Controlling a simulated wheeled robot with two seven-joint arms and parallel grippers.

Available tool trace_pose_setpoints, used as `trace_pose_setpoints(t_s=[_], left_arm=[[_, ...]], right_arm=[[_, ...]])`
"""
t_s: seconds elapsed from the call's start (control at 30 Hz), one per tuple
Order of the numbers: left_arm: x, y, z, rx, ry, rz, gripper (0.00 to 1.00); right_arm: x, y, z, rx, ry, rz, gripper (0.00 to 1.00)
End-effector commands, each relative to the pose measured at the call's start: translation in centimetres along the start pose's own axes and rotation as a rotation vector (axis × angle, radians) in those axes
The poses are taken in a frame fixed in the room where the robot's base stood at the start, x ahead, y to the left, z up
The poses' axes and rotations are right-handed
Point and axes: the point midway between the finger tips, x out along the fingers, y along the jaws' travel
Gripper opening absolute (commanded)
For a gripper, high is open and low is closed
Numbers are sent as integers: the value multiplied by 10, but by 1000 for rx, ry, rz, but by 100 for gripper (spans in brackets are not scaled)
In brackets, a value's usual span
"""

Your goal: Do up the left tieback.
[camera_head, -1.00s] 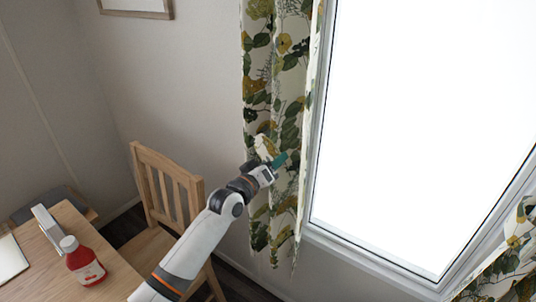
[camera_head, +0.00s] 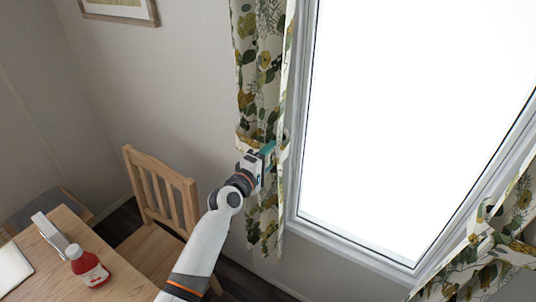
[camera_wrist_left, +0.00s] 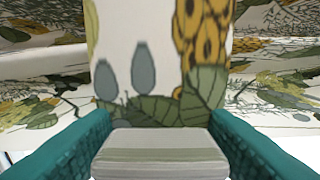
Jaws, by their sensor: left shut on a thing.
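The left curtain (camera_head: 262,75), cream with green and yellow leaves, hangs at the left side of the window. The left tieback (camera_head: 246,139), a band in the same print, crosses the curtain at my gripper. My left gripper (camera_head: 268,152), with teal fingers, is shut on the tieback in front of the curtain. In the left wrist view the patterned band (camera_wrist_left: 155,60) runs up from between the fingers (camera_wrist_left: 160,118), with curtain folds (camera_wrist_left: 275,95) behind. Whether the band's ends meet is hidden. My right gripper is out of view.
A wooden chair (camera_head: 160,195) stands below and left of the curtain. A table (camera_head: 110,262) with a red bottle (camera_head: 88,268) is at lower left. The window (camera_head: 400,120) lies right of the curtain. A right curtain (camera_head: 480,262) with a band across it is at lower right.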

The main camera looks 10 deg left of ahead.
Motion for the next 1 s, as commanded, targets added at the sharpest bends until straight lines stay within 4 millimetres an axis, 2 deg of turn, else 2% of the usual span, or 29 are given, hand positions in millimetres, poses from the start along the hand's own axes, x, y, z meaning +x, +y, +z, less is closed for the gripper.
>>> trace_pose_setpoints(t_s=[0.2,0.7,0.73,0.83,1.0], left_arm=[[0,-5,1,-57,-2,0,9],[0,-6,1,-79,-1,-1,9],[0,-6,1,-79,-1,-1,54],[0,-6,1,-77,-1,-1,69],[0,-6,0,-75,-1,-1,69]], right_arm=[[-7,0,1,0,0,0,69],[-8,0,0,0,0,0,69],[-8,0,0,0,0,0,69],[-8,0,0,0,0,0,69],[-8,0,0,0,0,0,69]])
